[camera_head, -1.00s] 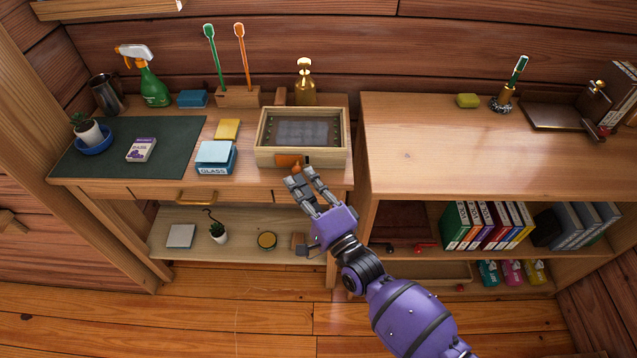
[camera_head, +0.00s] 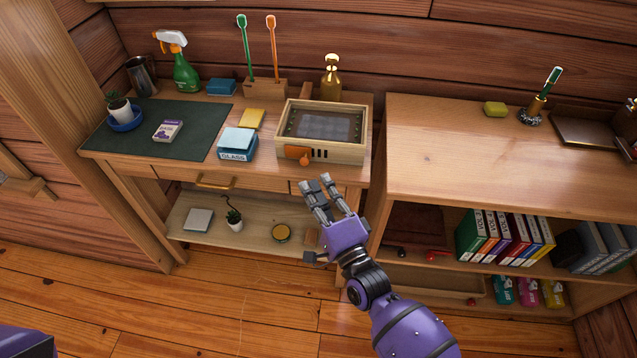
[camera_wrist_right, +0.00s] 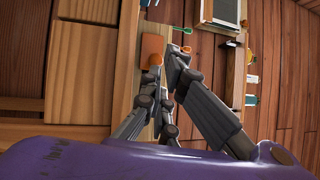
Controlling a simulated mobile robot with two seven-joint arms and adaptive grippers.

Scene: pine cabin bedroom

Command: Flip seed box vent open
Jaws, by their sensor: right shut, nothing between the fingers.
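The seed box (camera_head: 349,153) is a pale wooden box with a dark window on top, at the front right of the desk. On its front face sits an orange vent flap (camera_head: 297,153) with a small orange knob, and several dark slots show uncovered to its right. The orange flap also shows in the right wrist view (camera_wrist_right: 152,48). My right gripper (camera_head: 324,184) is shut and empty, just below and in front of the box, apart from the flap. My left gripper is out of view; only a purple part of my body shows at bottom left.
A blue-and-white glass box (camera_head: 238,146) and a yellow block (camera_head: 251,119) stand left of the seed box. A brass bottle (camera_head: 331,80) stands behind it. The desk drawer (camera_head: 217,182) is below, and a shelf unit (camera_head: 480,140) stands to the right.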

